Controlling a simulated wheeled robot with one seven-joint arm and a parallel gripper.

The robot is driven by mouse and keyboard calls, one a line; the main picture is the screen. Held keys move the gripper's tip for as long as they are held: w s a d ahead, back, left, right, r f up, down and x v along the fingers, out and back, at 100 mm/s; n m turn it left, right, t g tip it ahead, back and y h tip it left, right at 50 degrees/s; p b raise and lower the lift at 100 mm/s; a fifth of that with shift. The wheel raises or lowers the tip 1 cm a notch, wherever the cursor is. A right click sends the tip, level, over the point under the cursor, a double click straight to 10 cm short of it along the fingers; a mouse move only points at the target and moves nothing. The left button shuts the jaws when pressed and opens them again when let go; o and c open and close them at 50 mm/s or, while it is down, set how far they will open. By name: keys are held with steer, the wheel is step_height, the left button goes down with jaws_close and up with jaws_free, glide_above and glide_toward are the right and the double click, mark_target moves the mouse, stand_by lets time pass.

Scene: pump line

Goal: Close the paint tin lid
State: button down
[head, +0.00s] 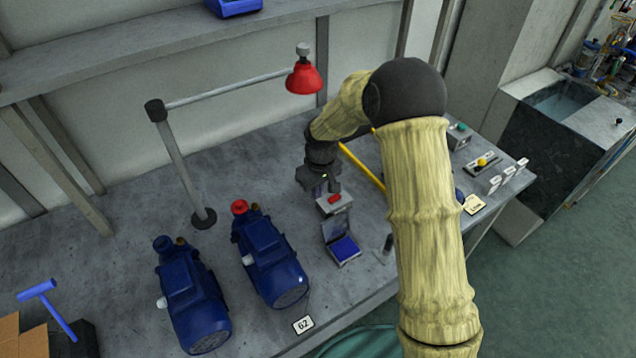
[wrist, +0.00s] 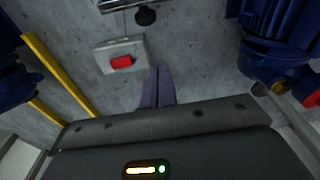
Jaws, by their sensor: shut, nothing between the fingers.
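A small tin (head: 343,251) with a blue filling stands open on the bench in the head view. Its hinged lid (head: 335,229) is raised on the far side. My gripper (head: 323,191) is beyond the tin, above the bench and close to a grey box with a red button (head: 334,200). In the wrist view my gripper's fingers (wrist: 158,75) are together and empty, beside that box (wrist: 120,56). The tin cannot be made out clearly in the wrist view; a metal edge and a dark knob (wrist: 145,16) show at its top.
Two blue pumps (head: 190,295) (head: 270,260) stand left of the tin. A post with a horizontal bar and red lamp (head: 304,78) rises behind. A small dark upright object (head: 388,243) stands right of the tin.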

mark_target(333, 224)
step_height(333, 224, down, 6)
steer(key=shift+w+a+r+p, duration=0.15)
steer(key=shift+r+p, duration=0.1)
steer(key=shift+p, duration=0.2)
steer(key=s+d, duration=0.1)
steer(key=s+d+r+p, duration=0.1)
steer(key=s, duration=0.1)
steer(key=shift+d+r, duration=0.15)
steer(key=shift+d, duration=0.05)
steer(key=shift+a, duration=0.1)
